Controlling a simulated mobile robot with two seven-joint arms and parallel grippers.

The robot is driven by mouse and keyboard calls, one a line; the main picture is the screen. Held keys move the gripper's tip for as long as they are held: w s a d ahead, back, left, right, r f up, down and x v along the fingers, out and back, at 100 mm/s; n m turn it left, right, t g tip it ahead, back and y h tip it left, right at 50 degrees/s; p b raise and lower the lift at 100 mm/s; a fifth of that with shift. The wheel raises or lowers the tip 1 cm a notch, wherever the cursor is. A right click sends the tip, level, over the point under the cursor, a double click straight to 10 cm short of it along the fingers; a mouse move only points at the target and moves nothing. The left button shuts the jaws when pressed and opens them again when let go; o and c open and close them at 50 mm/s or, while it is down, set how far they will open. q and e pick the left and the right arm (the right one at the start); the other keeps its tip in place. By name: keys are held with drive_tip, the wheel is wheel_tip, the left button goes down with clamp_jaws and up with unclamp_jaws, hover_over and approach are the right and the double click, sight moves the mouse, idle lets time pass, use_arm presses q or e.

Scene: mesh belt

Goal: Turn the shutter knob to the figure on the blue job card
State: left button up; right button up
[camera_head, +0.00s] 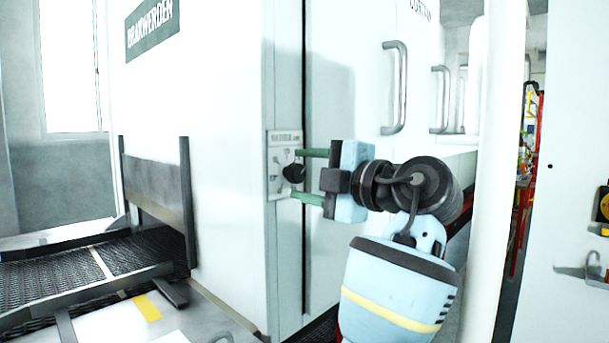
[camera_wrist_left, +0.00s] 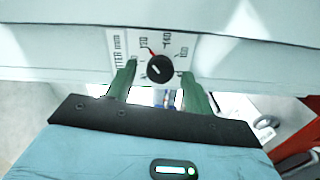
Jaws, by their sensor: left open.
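The black round shutter knob (camera_head: 293,173) sits on a white dial plate (camera_head: 283,139) on the narrow side of the white cabinet. In the left wrist view the knob (camera_wrist_left: 160,68) has a white line on its face and a red mark by its upper left. Printed figures ring it, too small to read surely. My left gripper (camera_head: 300,176) is open, its two green fingers above and below the knob in the head view and on either side of it in the wrist view, apart from it. I cannot make out a blue job card. My right gripper is out of view.
The cabinet has grey bar handles (camera_head: 396,88) to the right of the knob. A dark mesh belt (camera_head: 140,250) with upright side plates runs out at the left. A white post (camera_head: 484,190) stands right of my arm.

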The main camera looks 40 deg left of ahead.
use_arm(q)
drive_tip(key=d, duration=0.7)
drive_tip(key=shift+s, duration=0.3)
